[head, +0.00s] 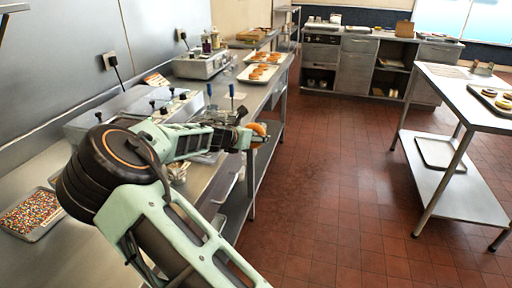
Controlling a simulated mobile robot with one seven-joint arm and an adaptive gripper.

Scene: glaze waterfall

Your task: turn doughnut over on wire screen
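My arm reaches from the lower left over the left steel bench, and my gripper (252,138) is near the bench's right edge. A golden-brown doughnut (260,129) is at its fingertips, tilted up on edge and partly covered by the fingers. The gripper appears shut on it, though the fingers are small in view. More golden doughnuts lie on a pale tray (246,76) farther along the bench, with others on a tray behind it. I cannot make out a wire screen clearly; my arm hides part of the bench.
A tray of coloured sprinkles (33,212) is on the bench at left. Steel appliances (200,66) line the wall. A steel table (465,98) at right bears a dark tray of iced doughnuts (490,99). The red tiled floor (330,170) between is clear.

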